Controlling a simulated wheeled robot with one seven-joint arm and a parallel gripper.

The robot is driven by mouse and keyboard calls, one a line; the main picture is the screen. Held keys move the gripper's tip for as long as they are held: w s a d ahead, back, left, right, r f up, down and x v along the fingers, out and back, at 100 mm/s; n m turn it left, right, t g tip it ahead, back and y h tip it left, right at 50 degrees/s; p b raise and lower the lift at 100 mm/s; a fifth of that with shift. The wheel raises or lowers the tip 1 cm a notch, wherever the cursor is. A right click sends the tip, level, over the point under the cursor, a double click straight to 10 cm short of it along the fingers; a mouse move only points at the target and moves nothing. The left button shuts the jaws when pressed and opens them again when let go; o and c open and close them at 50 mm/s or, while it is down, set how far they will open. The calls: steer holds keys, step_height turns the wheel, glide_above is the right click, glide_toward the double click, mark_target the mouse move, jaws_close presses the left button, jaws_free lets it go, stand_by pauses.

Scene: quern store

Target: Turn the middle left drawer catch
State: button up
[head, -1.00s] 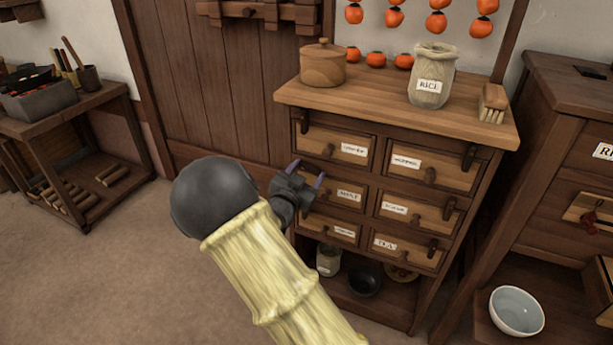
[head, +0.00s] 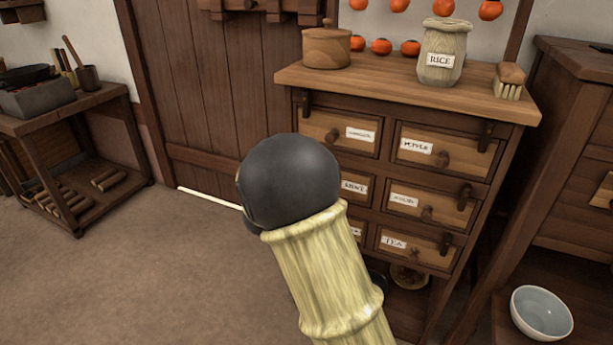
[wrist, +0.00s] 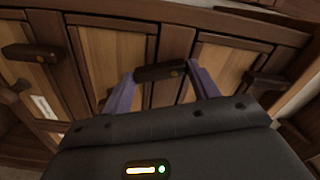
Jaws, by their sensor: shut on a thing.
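The chest of drawers (head: 408,82) has two columns of labelled drawers with knobs and dark wooden catches. The middle left drawer (head: 357,188) is mostly hidden by my arm in the head view, and its catch is hidden there. In the wrist view, a dark catch (wrist: 151,74) lies on the frame between two drawer fronts. My gripper (wrist: 161,73) is shut on this catch, with one purple finger at each end. Other catches, left (wrist: 30,52) and right (wrist: 266,80), show apart from the fingers. My gripper is hidden in the head view.
A lidded wooden pot (head: 326,48), a rice jar (head: 440,58) and a brush (head: 508,82) stand on the chest top. A cabinet (head: 575,110) is close at right, with a bowl (head: 541,312) low down. The floor (head: 130,270) at left is clear.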

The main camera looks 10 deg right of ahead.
steer(key=m+b, duration=0.4)
steer(key=shift+w+a+f, duration=0.15)
steer(key=shift+a+f, duration=0.1)
stand_by(0.3)
steer(key=o, duration=1)
steer(key=shift+r, duration=0.1)
steer(key=p+v, duration=0.5)
steer(key=v, duration=1.2)
steer(key=shift+a, duration=0.15)
steer(key=shift+r, duration=0.1)
